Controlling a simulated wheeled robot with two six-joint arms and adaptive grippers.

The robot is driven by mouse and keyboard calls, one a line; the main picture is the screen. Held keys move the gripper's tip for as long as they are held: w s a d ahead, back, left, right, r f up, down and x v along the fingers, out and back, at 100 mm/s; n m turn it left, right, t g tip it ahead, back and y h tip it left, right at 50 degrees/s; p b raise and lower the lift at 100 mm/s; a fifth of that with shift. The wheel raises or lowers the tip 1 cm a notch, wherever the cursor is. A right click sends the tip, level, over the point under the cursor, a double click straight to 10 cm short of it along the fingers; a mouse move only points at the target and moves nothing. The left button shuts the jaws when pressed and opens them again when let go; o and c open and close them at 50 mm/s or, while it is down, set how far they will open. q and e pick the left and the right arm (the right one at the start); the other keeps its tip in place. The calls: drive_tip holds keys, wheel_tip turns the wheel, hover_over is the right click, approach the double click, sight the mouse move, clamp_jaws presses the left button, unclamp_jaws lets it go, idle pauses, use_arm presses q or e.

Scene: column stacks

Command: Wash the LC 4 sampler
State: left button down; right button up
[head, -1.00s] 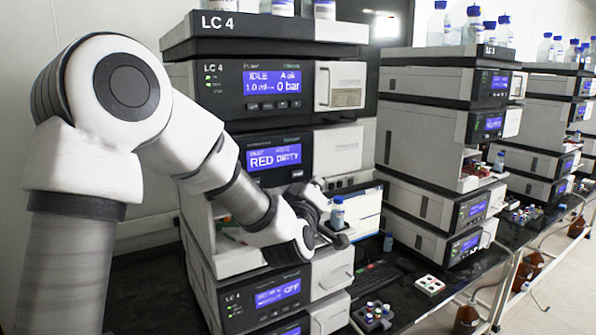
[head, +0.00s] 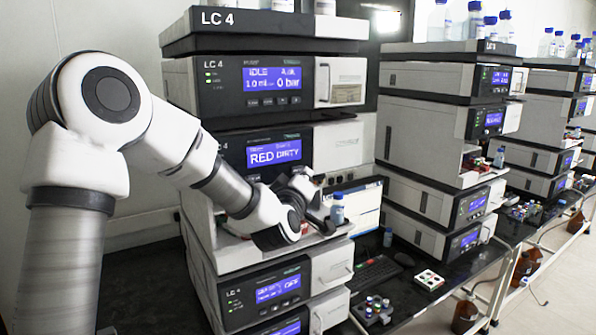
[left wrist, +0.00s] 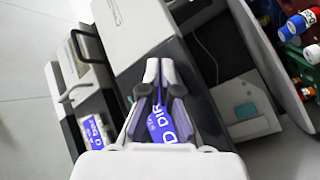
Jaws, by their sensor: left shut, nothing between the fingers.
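The LC 4 sampler (head: 313,148) is the module in the near stack whose blue screen (head: 273,152) reads "RED DIRTY". Part of that screen also shows in the left wrist view (left wrist: 164,122), behind and between my fingers, with the rest hidden by the gripper body. My left gripper (left wrist: 158,66) is shut and empty, in front of the sampler. In the head view my left gripper (head: 316,206) is just below and right of the screen, partly hidden by its own wrist. I cannot tell whether it touches the sampler. My right gripper is out of view.
A blue-capped bottle (head: 337,208) stands close to the right of my gripper. The upper module (head: 272,85) reads "IDLE", and another module (head: 277,288) sits below. A keyboard (head: 365,275) and vial racks (head: 373,310) lie on the black bench. More stacks (head: 445,130) stand to the right.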

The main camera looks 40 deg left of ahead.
use_arm(q)
drive_tip(key=shift+a, duration=0.1)
idle(0.7)
drive_tip(key=shift+w+a, duration=0.15)
drive_tip(key=shift+a, duration=0.15)
drive_tip(key=shift+w+a, duration=0.15)
drive_tip(key=shift+a, duration=0.2)
idle(0.7)
drive_tip(key=shift+s+d+b, duration=0.3)
drive_tip(key=shift+d+b, duration=0.25)
drive_tip(key=shift+d, duration=0.3)
